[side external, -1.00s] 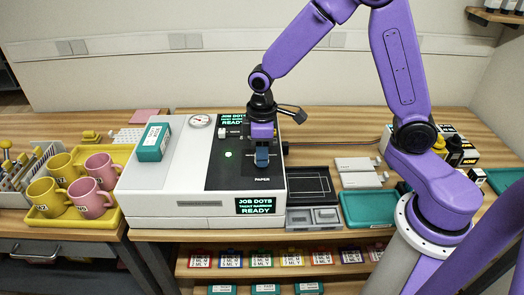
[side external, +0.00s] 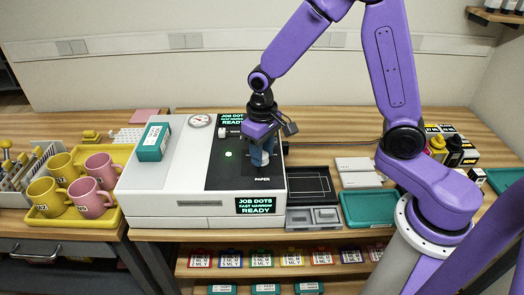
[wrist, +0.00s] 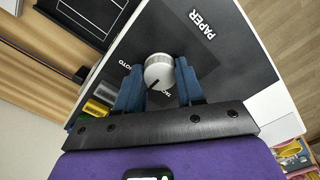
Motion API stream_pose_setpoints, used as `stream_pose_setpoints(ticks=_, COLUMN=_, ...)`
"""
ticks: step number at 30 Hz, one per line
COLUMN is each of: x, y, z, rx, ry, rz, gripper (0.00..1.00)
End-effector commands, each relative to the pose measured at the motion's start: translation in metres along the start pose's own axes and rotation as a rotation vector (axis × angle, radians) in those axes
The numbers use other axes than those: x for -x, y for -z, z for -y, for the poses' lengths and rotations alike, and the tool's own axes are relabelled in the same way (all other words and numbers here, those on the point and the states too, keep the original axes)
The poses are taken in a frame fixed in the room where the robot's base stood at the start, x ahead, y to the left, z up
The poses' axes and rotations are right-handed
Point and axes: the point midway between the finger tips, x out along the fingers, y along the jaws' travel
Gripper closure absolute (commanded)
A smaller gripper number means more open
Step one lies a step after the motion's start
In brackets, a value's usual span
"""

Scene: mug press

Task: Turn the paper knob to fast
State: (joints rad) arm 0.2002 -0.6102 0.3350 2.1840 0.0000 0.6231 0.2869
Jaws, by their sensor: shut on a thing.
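The paper knob (wrist: 158,70) is a round light-grey dial on the press's black panel, with a dark pointer line toward the lower left in the wrist view. My gripper (wrist: 159,84) has its two blue fingers shut on the knob's sides. In the side view my gripper (side external: 261,156) reaches down over the panel and hides the knob. The word PAPER (wrist: 202,25) is printed beside the knob. Another label, partly covered by a finger, ends in OTO. The press display (side external: 258,205) reads JOB DOTS, then a line that seems to start with FAST, then READY.
A teal box (side external: 154,142) sits on the white press (side external: 180,180). A yellow tray (side external: 62,222) with pink and yellow mugs stands left. A dark platen (side external: 310,184) and a teal tray (side external: 368,209) lie right of the press.

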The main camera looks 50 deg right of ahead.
Motion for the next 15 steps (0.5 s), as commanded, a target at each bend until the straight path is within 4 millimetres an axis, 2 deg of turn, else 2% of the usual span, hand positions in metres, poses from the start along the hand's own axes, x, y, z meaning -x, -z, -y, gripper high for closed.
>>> stream_pose_setpoints(ticks=14, x=0.0007, y=0.0006, z=0.0, rx=-0.015, ry=0.001, rz=-0.002, gripper=0.93)
stream_pose_setpoints(ticks=15, x=0.0007, y=0.0006, z=0.0, rx=-0.015, ry=0.001, rz=-0.002, gripper=0.56)
